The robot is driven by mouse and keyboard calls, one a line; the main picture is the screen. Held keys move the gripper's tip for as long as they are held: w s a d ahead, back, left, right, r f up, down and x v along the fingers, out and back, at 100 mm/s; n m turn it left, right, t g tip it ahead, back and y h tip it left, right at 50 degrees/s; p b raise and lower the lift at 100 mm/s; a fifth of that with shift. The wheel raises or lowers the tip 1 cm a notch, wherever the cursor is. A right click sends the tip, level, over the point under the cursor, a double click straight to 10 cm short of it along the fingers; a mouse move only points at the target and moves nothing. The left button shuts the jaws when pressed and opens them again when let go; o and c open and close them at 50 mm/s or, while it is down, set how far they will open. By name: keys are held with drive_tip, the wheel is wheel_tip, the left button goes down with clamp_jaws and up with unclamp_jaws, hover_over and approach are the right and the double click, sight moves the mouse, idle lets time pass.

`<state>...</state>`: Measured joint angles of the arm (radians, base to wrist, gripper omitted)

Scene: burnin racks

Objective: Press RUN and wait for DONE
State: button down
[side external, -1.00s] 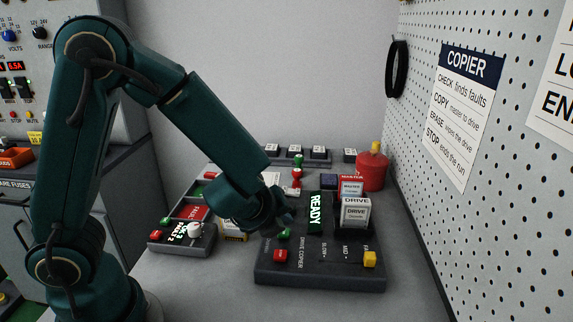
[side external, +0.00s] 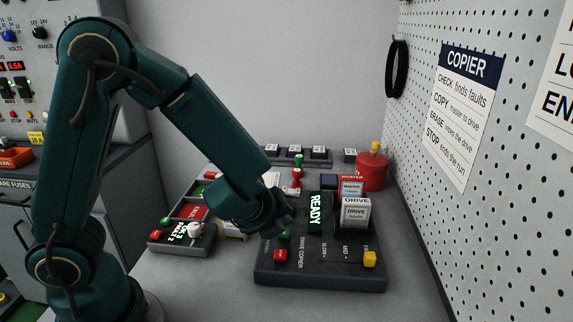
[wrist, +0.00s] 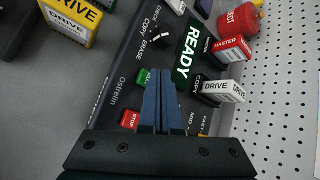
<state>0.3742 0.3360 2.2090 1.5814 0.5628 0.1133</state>
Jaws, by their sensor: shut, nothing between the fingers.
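The dark drive copier (side external: 325,272) stands on the bench, and its display (side external: 315,213) reads READY in both views. The green button (wrist: 143,77), its label mostly hidden, is beside my fingertips in the wrist view. It also shows just below my gripper (side external: 288,222) in the side view. My gripper (wrist: 159,75) is shut and empty, its tips over the copier panel to the right of the green button in the wrist view. I cannot tell whether the tips touch the panel. The red STOP button (wrist: 129,120) is close by.
A mode knob (wrist: 160,40) has CHECK, COPY and ERASE marks. A red MASTER drive (wrist: 232,50) and a white DRIVE (wrist: 222,88) stand in the copier. A yellow drive (wrist: 70,20) lies off its left side. A red canister (side external: 372,172) stands behind, by the pegboard (side external: 480,210).

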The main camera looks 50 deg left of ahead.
sight(283, 235)
drive_tip(key=shift+f, duration=0.3)
drive_tip(key=shift+f, duration=0.45)
idle(0.6)
drive_tip(key=shift+r, duration=0.9)
drive_tip(key=shift+r, duration=2.5)
